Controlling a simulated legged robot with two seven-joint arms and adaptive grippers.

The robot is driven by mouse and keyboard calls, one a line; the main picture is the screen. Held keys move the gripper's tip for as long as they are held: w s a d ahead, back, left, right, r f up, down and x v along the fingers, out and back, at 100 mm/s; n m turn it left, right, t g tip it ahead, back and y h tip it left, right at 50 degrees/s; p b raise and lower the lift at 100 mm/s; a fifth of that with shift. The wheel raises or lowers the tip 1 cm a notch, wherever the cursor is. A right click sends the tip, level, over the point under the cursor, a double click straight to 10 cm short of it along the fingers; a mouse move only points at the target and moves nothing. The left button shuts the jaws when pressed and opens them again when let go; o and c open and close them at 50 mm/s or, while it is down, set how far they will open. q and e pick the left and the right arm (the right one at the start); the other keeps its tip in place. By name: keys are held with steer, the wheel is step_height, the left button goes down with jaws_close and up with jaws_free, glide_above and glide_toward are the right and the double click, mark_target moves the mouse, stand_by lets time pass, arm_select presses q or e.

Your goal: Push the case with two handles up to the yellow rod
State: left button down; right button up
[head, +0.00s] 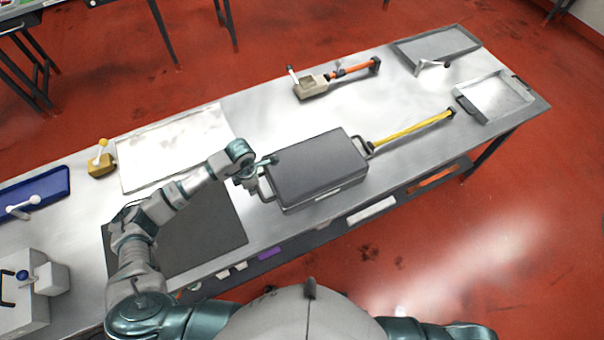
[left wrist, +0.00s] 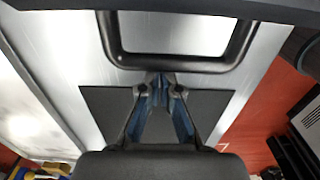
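The dark grey case (head: 318,168) lies flat on the metal table, with one handle (head: 265,190) on its left end and another at its right end. The yellow rod (head: 412,130) lies on the table at the right, its near end close to the right handle. My left gripper (head: 268,160) is at the case's left end, by the left handle. In the left wrist view the handle (left wrist: 180,65) crosses just beyond my left fingertips (left wrist: 160,78), which are together with nothing seen between them. I cannot tell if they touch it. My right gripper is out of view.
An orange-handled tool (head: 335,80) lies behind the case. Grey trays (head: 493,97) stand at the right end. A dark mat (head: 215,225) and a pale panel (head: 175,145) lie on the left. The table's front edge runs close below the case.

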arm_select(q)
steer(key=shift+w+d, duration=0.2)
steer(key=shift+d, duration=0.1)
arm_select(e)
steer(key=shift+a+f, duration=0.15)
arm_select(q)
steer(key=shift+w+d, duration=0.2)
steer(key=shift+d, duration=0.15)
steer(key=shift+w+d+b, duration=0.3)
steer(key=shift+d+b, duration=0.1)
steer(key=shift+d, duration=0.25)
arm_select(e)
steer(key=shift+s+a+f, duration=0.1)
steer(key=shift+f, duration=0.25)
arm_select(q)
steer(key=shift+w, duration=0.1)
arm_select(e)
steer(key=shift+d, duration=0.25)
arm_select(q)
steer(key=shift+w+d, duration=0.1)
steer(key=shift+d, duration=0.1)
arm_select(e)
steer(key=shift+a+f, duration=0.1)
